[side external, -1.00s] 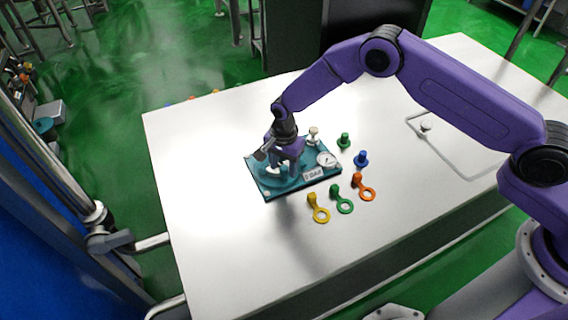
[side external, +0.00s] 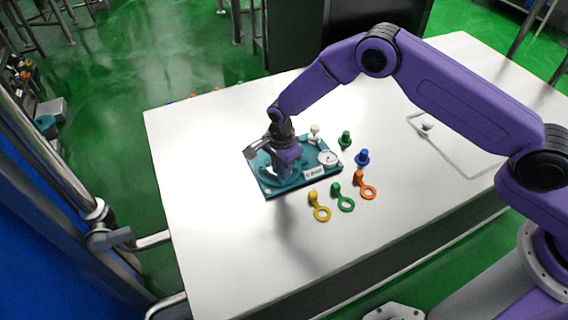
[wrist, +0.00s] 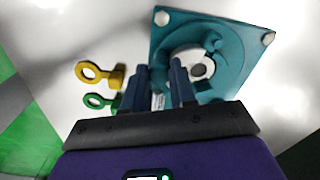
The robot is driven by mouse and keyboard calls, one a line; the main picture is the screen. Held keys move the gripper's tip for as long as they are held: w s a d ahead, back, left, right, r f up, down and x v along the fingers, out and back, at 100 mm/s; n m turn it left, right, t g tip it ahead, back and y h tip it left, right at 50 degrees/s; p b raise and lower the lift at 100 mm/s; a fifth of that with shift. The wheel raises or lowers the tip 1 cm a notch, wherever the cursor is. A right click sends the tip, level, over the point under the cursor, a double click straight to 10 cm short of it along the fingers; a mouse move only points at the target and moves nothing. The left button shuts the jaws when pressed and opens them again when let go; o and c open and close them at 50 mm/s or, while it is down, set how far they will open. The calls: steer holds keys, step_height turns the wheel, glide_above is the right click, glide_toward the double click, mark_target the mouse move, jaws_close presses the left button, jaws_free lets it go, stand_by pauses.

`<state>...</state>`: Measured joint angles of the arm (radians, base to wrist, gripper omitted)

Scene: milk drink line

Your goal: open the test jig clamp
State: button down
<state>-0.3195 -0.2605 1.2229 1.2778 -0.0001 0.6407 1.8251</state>
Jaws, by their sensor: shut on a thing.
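The test jig is a teal plate (side external: 270,189) on the white table, with a round gauge (side external: 328,158), a printed label (side external: 313,173) and a pale knob (side external: 314,134). My gripper (side external: 286,166) is low over its left half, tilted, and shut on the clamp handle. The handle is mostly hidden by the fingers. In the wrist view my fingers (wrist: 159,68) stand beside the teal ring seat (wrist: 232,52), which has a white ring-shaped part (wrist: 205,63) in it. I cannot tell how far the clamp is open.
Yellow (side external: 321,213), green (side external: 346,204) and orange (side external: 368,192) ring-tailed caps lie in front of the jig. A green plug (side external: 346,140) and a blue plug (side external: 362,158) stand to its right.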

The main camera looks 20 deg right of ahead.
steer(key=a+m, duration=0.1)
steer(key=m, duration=0.2)
steer(key=shift+s+a, duration=0.35)
steer(key=a+m, duration=0.2)
steer(key=m, duration=0.1)
steer(key=shift+s+a+m, duration=0.1)
steer(key=shift+m, duration=0.2)
steer(key=a+m, duration=0.2)
steer(key=m, duration=0.1)
steer(key=shift+w, duration=0.25)
steer(key=shift+w+a+m, duration=0.2)
steer(key=shift+a+m, duration=0.25)
steer(key=shift+m, duration=0.4)
steer(key=shift+w+a+m, duration=0.2)
steer(key=shift+a+m, duration=0.2)
steer(key=shift+m, duration=0.45)
steer(key=c, duration=0.9)
jaws_free()
steer(key=shift+r, duration=0.15)
